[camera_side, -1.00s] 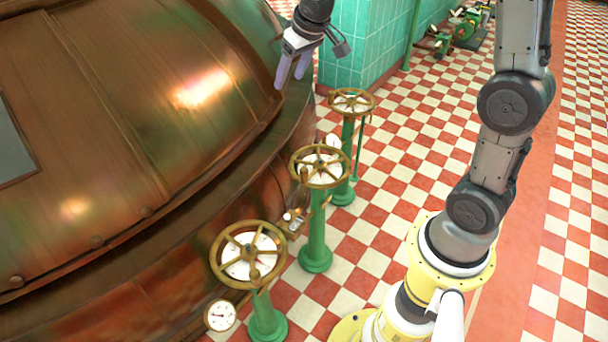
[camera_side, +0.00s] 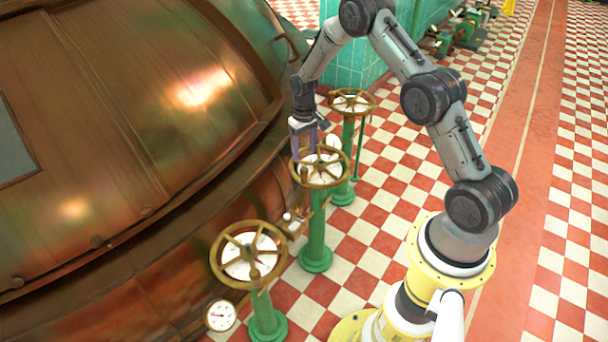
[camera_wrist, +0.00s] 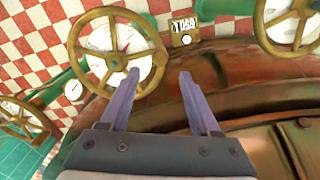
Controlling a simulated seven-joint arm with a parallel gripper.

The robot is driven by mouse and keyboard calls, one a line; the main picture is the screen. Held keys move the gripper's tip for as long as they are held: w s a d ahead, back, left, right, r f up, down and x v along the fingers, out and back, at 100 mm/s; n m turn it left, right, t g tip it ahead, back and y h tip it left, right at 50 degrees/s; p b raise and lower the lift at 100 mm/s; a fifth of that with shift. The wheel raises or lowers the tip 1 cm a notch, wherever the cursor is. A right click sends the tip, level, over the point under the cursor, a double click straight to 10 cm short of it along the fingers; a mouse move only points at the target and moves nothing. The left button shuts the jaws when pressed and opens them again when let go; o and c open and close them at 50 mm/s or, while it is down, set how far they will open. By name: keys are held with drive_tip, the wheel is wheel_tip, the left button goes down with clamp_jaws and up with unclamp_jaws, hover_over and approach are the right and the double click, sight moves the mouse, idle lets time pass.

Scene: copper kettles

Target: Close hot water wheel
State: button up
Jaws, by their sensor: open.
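Three brass handwheels on green pedestals stand in a row beside the copper kettle. No label tells me which is the hot water one. My gripper (camera_side: 309,156) is open and empty, pointing down over the left edge of the middle wheel (camera_side: 321,166). In the wrist view, my fingers (camera_wrist: 160,74) straddle the right side of the rim: the left finger overlaps the middle wheel (camera_wrist: 117,62), the right finger is outside it. I cannot tell whether they touch it. The near wheel (camera_side: 249,256) and far wheel (camera_side: 351,101) stand clear of my gripper.
The copper kettle (camera_side: 130,130) fills the left, close beside my gripper. A small counter box (camera_wrist: 186,32) sits beside the middle wheel in the wrist view. A round gauge (camera_side: 220,315) is by the near wheel. A green tiled pillar (camera_side: 345,60) stands behind. Checkered floor lies right.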

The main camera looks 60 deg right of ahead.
sight(304, 174)
wheel_tip(304, 174, down, 11)
drive_tip(key=shift+r, duration=0.1)
idle(0.3)
clamp_jaws()
idle(1.4)
